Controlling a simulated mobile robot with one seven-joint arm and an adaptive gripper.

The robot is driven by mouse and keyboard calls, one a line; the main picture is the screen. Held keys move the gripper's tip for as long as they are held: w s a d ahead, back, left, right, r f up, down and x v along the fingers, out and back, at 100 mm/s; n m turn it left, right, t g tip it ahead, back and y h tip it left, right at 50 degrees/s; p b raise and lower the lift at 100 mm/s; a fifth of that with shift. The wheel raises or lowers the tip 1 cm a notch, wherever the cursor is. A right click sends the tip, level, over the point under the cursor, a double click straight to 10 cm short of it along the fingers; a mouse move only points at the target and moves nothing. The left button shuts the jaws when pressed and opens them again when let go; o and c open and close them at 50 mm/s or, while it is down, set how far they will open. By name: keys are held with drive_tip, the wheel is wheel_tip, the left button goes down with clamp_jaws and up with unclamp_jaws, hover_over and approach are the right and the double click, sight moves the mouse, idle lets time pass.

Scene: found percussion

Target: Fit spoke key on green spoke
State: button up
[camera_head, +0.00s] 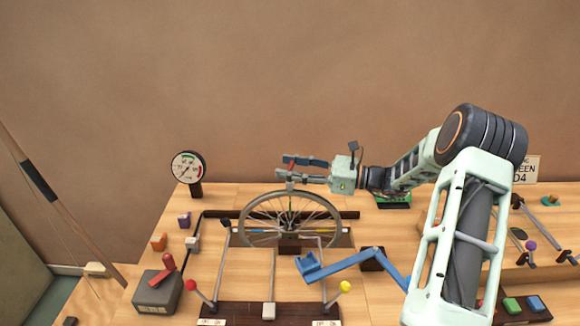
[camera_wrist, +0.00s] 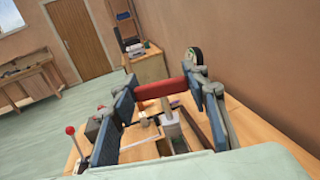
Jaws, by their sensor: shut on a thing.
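My gripper (camera_head: 290,167) is shut on the red handle of the spoke key (camera_wrist: 160,88), above the top of the wheel. The handle lies across between the blue finger pads in the wrist view. The key's grey body (camera_wrist: 170,113) points down from it. The spoked wheel (camera_head: 244,211) stands upright in a stand on the bench. The green spoke (camera_head: 290,203) is the upright one near the wheel's top, just under the key. Whether the key touches the green spoke or rim is too small to tell.
A round dial gauge (camera_head: 187,167) stands at the back left. A blue crank-shaped arm (camera_head: 345,264) reaches across the front right of the wheel. A grey box with a red lever (camera_head: 157,293) and red and yellow knobbed levers stand in front.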

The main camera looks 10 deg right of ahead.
drive_tip(key=shift+f+b, duration=0.3)
drive_tip(key=shift+f, duration=0.25)
drive_tip(key=o, duration=1.3)
drive_tip(key=shift+c, duration=0.2)
drive_tip(key=shift+d, duration=0.1)
drive_tip(key=v, duration=1.2)
drive_tip(key=shift+r, duration=0.1)
